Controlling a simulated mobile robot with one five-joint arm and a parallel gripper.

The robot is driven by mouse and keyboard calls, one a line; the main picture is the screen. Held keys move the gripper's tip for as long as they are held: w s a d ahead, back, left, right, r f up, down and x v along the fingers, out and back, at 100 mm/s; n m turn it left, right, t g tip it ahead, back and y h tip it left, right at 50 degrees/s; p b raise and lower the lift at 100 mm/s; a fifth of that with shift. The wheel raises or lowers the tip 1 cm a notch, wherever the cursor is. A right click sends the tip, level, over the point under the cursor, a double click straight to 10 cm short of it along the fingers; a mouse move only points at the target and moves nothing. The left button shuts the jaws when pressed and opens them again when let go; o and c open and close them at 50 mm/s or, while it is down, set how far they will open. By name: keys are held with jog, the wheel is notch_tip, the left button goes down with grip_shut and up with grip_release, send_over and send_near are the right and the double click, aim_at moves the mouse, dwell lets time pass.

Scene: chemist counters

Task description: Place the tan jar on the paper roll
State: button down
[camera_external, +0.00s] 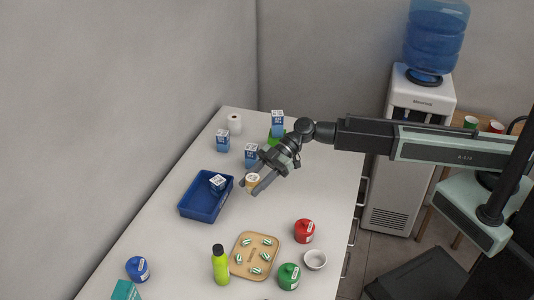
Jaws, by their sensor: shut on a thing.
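The tan jar (253,180), small with a pale lid, is between the fingers of my gripper (252,186). My gripper is shut on it, over the counter to the right of the blue tray. I cannot tell how high the jar is above the counter. The white paper roll (234,123) stands upright at the far left corner of the counter, beyond my gripper. The two are well apart.
A blue-white box (223,140) stands near the roll; others (277,122) (251,154) stand by a green item (275,137) near my arm. The blue tray (187,210) holds another box. A wooden board (241,239), bottle (220,265) and red jar (304,231) are nearer.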

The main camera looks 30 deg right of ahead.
jog(key=w+a+r+p, duration=0.2)
jog(key=w, duration=1.1)
notch_tip(320, 180, up, 6)
jog(key=m+t+p, duration=0.4)
jog(key=t+p, duration=0.1)
send_over(234, 117)
jog(key=shift+y, duration=0.3)
notch_tip(234, 117, down, 10)
jog(key=b, duration=1)
jog(key=shift+f, duration=0.25)
jog(key=shift+r, duration=0.25)
jog(key=shift+f, duration=0.25)
jog(key=c, duration=0.8)
grip_release()
jog(key=shift+r, duration=0.1)
jog(key=shift+c, duration=0.2)
